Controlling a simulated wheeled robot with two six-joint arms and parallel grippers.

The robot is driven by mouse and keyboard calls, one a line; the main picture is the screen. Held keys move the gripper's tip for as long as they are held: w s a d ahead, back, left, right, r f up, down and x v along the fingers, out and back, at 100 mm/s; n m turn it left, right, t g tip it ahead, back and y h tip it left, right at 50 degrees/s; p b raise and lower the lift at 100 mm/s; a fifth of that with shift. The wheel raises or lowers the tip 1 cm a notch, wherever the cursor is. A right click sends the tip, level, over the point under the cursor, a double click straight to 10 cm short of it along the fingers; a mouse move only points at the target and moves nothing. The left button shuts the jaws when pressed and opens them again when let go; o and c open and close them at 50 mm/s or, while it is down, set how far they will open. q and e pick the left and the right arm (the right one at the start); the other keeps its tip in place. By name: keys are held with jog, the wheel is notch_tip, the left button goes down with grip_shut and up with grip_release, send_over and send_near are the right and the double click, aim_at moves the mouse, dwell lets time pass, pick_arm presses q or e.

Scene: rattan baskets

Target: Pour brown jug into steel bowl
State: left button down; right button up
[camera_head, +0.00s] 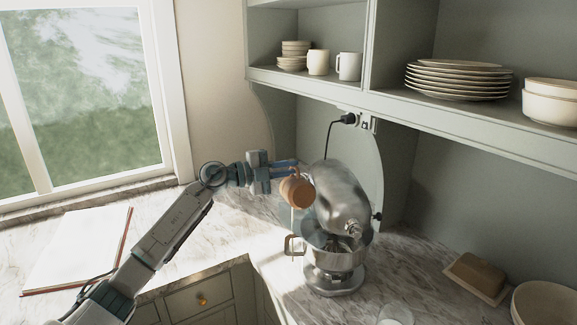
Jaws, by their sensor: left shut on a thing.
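The brown jug (296,191) is held tilted in the air at the left side of the stand mixer. My left gripper (284,169) comes in from the left and is shut on the jug at its upper side. A thin pale stream (292,217) hangs below the jug toward the left edge of the bowl; where it lands is too small to tell. The steel bowl (338,262) sits upright on the mixer, its handle (290,245) pointing left. My right gripper is not in view.
The steel mixer head (340,194) stands over the bowl, close to the jug. A shelf (330,87) with cups and plates hangs above. A butter dish (476,275), a bowl (543,304) and a glass (396,315) are at the right front.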

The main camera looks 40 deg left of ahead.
pick_arm(q)
jog(key=shift+w+a+r+n+p, duration=0.4)
jog(key=shift+n+p, duration=0.2)
jog(key=shift+p, duration=0.65)
jog(key=shift+f, duration=0.15)
dwell(0.9)
jog(key=shift+s+d+f+m+b, duration=0.1)
jog(key=shift+s+d+m+b, duration=0.3)
jog(key=shift+m+b, duration=0.55)
jog(key=m, duration=0.1)
jog(key=s+d+m+b, duration=0.1)
jog(key=m, duration=0.1)
jog(key=shift+d+r+b, duration=0.1)
jog(key=shift+r+b, duration=0.1)
jog(key=shift+b, duration=0.1)
jog(key=shift+d+r+m, duration=0.15)
jog(key=shift+r+m, duration=0.1)
jog(key=shift+m, duration=0.2)
jog(key=shift+s, duration=0.1)
